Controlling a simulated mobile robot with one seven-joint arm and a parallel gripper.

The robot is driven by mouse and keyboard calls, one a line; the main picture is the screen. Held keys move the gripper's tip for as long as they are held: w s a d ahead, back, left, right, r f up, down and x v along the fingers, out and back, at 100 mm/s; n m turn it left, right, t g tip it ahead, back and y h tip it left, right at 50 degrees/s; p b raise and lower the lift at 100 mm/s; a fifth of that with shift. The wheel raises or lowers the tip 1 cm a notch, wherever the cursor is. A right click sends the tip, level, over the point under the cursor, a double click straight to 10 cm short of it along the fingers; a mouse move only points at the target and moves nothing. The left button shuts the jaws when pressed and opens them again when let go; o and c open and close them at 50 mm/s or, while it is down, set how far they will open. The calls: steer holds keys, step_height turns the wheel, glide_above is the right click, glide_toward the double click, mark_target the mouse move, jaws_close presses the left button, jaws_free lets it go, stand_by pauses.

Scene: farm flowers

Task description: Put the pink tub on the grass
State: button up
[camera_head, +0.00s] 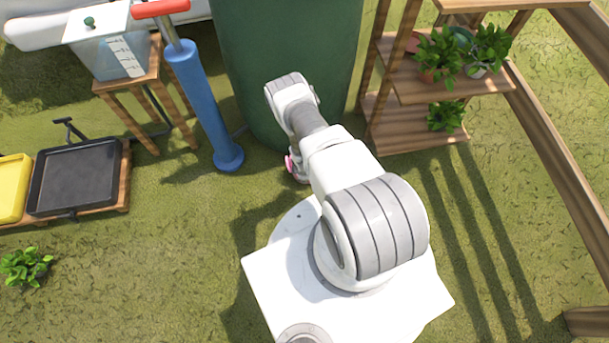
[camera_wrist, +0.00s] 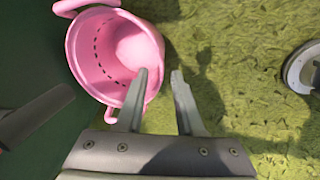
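The pink tub (camera_wrist: 112,48) shows in the wrist view with its open mouth and perforated inner wall towards the camera and a handle at the upper left. My gripper (camera_wrist: 159,72) has its fingers apart at the tub's lower right rim. One finger overlaps the tub's mouth, the other is over the grass outside, with a small gap to the tub. In the head view only a pink sliver of the tub (camera_head: 289,163) shows beside my arm, which hides the rest. The grass (camera_wrist: 240,100) lies around and beneath; I cannot tell whether the tub rests on it.
A large green bin (camera_head: 290,60) stands just behind my gripper. A blue pump (camera_head: 203,105) is left of it, near a wooden stool (camera_head: 140,82). Wooden shelves with plants (camera_head: 415,132) stand right. A black tray (camera_head: 75,178) lies left. Open grass is front left.

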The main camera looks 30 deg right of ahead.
steer(key=d+p+v, duration=0.1)
steer(key=p+v, duration=0.2)
steer(key=v, duration=0.6)
steer(key=shift+a, duration=0.5)
steer(key=shift+r, duration=0.15)
